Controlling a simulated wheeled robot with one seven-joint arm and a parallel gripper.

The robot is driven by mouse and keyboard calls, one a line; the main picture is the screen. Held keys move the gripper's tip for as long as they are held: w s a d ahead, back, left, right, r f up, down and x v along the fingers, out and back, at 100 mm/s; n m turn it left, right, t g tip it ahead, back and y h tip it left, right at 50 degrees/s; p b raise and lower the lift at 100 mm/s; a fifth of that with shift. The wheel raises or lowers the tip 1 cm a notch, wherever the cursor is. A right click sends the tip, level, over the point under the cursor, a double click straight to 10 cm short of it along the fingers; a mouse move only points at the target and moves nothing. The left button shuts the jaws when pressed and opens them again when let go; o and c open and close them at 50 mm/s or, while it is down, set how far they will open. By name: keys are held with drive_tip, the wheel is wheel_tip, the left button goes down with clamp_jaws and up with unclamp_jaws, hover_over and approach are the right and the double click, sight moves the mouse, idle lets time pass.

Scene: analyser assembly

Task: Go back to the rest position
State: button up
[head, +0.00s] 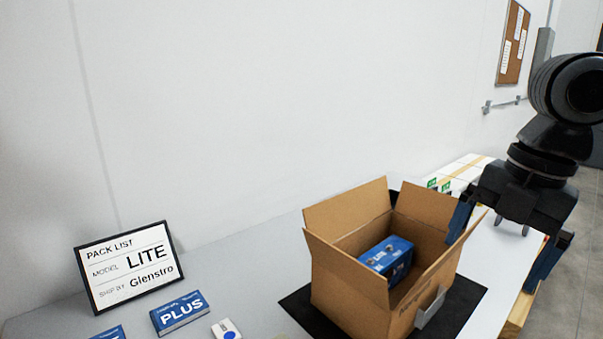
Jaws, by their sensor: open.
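My gripper (506,243) is at the right of the head view, pointing down with its two blue-padded fingers spread wide and nothing between them. Its left finger overlaps the right flap of the open cardboard box in the picture; I cannot tell whether they touch. The cardboard box (347,290) stands on a black mat (463,306) with its flaps up. A blue analyser unit (388,258) lies inside the box. The rest position itself is not marked in the view.
A framed pack list (128,266) reads "LITE" and "Glenstro". A blue PLUS booklet (180,313), another blue item (109,333) and a white piece with a blue dot (226,330) lie on the table (250,268). White cartons (462,170) stand behind the box.

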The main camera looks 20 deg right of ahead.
drive_tip(key=w+a+r+m+t+y+b, duration=0.15)
drive_tip(key=w+a+t+y, duration=0.25)
drive_tip(key=a, duration=0.4)
drive_tip(key=w+a+r+m+t+y, duration=0.3)
drive_tip(key=w+a+t, duration=0.1)
drive_tip(key=a, duration=0.4)
drive_tip(key=w+a+r+m+t+y, duration=0.2)
drive_tip(key=w+a+m+t+y, duration=0.15)
drive_tip(key=a, duration=0.45)
drive_tip(key=s+d+f+m+t+h+b, duration=0.1)
drive_tip(key=s+f+m+t+h, duration=0.1)
drive_tip(key=s+f+m+h, duration=0.65)
drive_tip(key=s+d+f+m+t+h+b, duration=0.1)
drive_tip(key=s+d+f+m+t+h, duration=0.15)
drive_tip(key=s+f+m, duration=0.85)
drive_tip(key=s+d+f+n+g, duration=0.1)
drive_tip(key=s+f, duration=0.3)
drive_tip(key=s, duration=0.5)
drive_tip(key=s+d+f+n+g+b, duration=0.1)
drive_tip(key=s+d+f+n, duration=0.3)
drive_tip(key=s, duration=0.5)
drive_tip(key=shift+s+d+f+g+h, duration=0.15)
drive_tip(key=shift+s+f+g+h, duration=0.15)
drive_tip(key=shift+f, duration=0.4)
